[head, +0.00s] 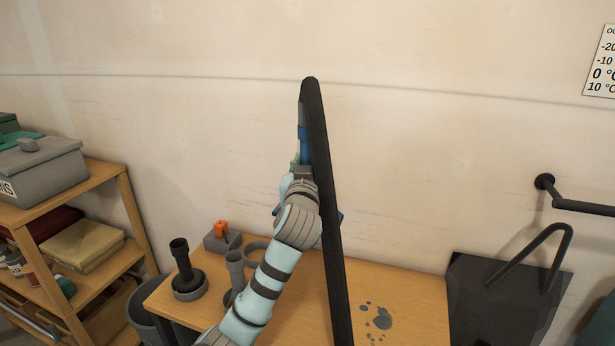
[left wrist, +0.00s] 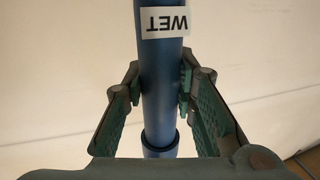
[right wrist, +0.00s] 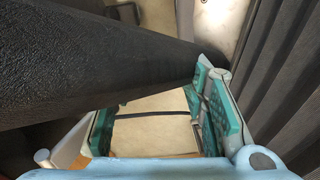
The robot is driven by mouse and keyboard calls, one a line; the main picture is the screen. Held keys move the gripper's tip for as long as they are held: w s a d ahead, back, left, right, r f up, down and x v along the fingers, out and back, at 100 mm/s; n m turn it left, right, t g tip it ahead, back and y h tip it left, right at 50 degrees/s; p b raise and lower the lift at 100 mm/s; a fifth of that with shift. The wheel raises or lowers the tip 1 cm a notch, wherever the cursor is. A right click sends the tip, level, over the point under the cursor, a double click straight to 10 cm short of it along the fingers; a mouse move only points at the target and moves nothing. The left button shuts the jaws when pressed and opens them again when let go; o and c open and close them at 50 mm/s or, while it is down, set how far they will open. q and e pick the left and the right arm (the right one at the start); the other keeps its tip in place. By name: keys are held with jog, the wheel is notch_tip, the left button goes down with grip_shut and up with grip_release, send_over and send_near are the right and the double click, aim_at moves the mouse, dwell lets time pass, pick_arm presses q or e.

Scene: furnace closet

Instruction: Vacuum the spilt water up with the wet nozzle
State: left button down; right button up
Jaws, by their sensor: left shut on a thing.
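My left gripper (head: 296,172) is shut on the wet nozzle, a blue tube (head: 303,145) held high above the table in front of the wall. In the left wrist view the tube (left wrist: 160,75) carries a white WET label and stands between the finger pads. A long black hose (head: 322,190) rises beside my left gripper and hides part of it. The spilt water (head: 382,320) lies as dark drops and a puddle on the wooden table. My right gripper (right wrist: 160,125) is open in its wrist view, with a thick black hose (right wrist: 90,75) crossing close by; the head view does not show this gripper.
Dark grey fittings (head: 185,270) and a grey block with an orange part (head: 221,238) stand on the table's left (head: 415,290). A shelf (head: 105,178) with bins is at left. A dark panel with a bent black bar (head: 480,300) is right of the table.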

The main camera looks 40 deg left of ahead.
aim_at(307, 153)
pick_arm(q)
jog(key=shift+r, duration=0.15)
notch_tip(307, 153, up, 4)
jog(key=p, duration=0.4)
jog(key=shift+f, duration=0.2)
dwell(0.7)
